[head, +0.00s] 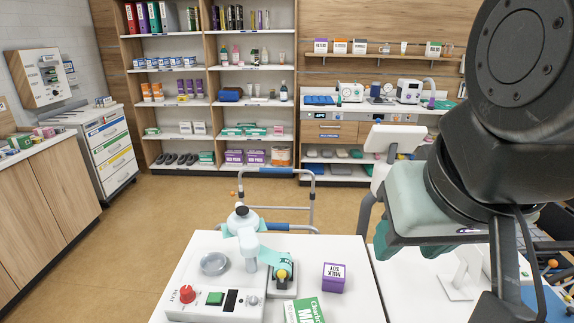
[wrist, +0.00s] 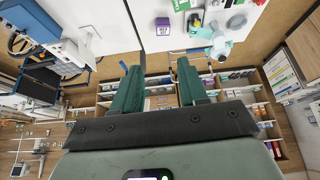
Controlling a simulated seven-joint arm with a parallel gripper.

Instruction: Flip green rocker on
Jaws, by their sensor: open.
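The green rocker (head: 215,298) is a small square switch on the front of a white panel unit (head: 197,312) at the table's near edge in the head view. It sits between a red knob (head: 187,293) marked HEAT and a black slot (head: 231,300). Its tilt is too small to tell. My gripper (head: 410,250) is open and empty, well to the right of the unit and above the table. In the wrist view my gripper (wrist: 158,85) shows two green fingers spread apart with nothing between them. I cannot pick out the rocker there.
A round grey dish (head: 214,263) and a white-and-teal device (head: 241,232) stand behind the rocker. A walker (head: 278,190) stands behind the table.

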